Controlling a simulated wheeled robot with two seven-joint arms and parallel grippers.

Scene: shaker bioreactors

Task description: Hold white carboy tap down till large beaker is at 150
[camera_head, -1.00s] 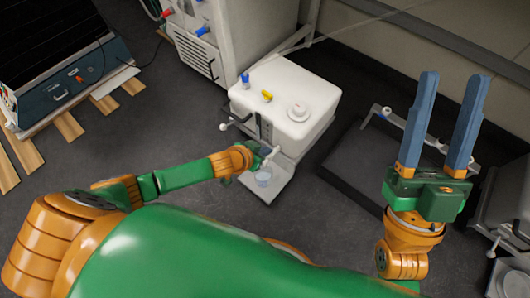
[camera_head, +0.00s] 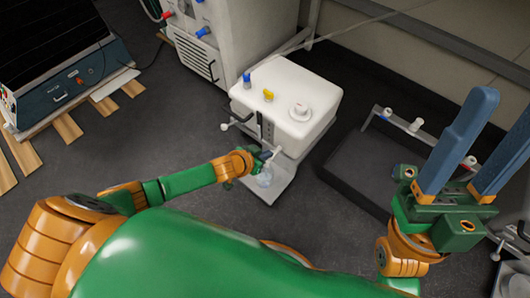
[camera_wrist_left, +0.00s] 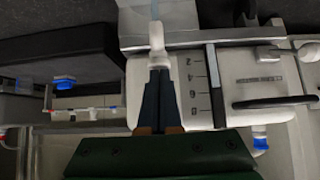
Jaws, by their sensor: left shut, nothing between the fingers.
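The white carboy (camera_head: 300,92) stands on a stand at the centre of the head view, with a level scale (camera_wrist_left: 192,85) on its front in the left wrist view. Its white tap (camera_wrist_left: 157,38) sticks out low on the front. My left gripper (camera_head: 265,155) is shut and empty at the tap. In the left wrist view its fingertips (camera_wrist_left: 158,70) are at the tap's near end; I cannot tell how hard they press. A clear beaker (camera_head: 264,179) stands below the tap, its level unreadable. My right gripper (camera_head: 505,106) is open and empty at the right.
A dark shaker platform (camera_head: 365,172) with a rail lies right of the carboy. A white cabinet unit (camera_head: 240,40) stands behind it. A blue device (camera_head: 70,85) sits on wooden slats at the left. Grey floor (camera_head: 120,155) is clear between them.

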